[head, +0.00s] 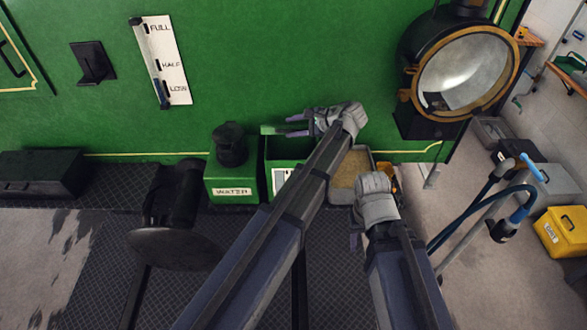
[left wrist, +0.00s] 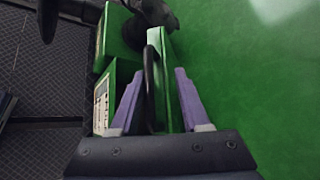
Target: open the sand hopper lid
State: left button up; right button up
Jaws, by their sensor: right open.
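The sand hopper (head: 274,178) is a green box with a white label, right of the water box and partly hidden by my left arm. Its green lid (head: 270,130) stands raised at the back, seen nearly edge-on. My left gripper (head: 292,126) is at the lid. In the left wrist view the upright lid (left wrist: 168,85) and a dark handle (left wrist: 149,90) lie between its two spread fingers (left wrist: 160,85). I cannot tell whether the fingers touch the lid. My right gripper (head: 358,238) is open and empty, low in front, right of the hopper.
The green water box (head: 230,190) with a black cap stands beside the hopper. A sand-filled bin (head: 350,170) is to its right. A black pedestal (head: 175,220) stands at left, a large lamp (head: 465,75) at upper right. A blue hose (head: 475,220) stands at right.

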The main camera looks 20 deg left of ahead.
pick_arm(q)
jog(key=shift+s+d+f+n+t+y+b, duration=0.2)
jog(key=shift+s+f+n+t+y+b, duration=0.4)
jog(key=shift+f+b, duration=1.55)
jog(key=shift+s+d+f+n+t+y+b, duration=0.35)
jog(key=shift+s+f+b, duration=0.8)
jog(key=shift+b, duration=1.75)
jog(key=shift+s+d+f+n+t+y+b, duration=0.1)
jog(key=shift+s+f+n+t+y+b, duration=0.3)
jog(key=shift+f+b, duration=1.85)
jog(key=shift+r, duration=0.3)
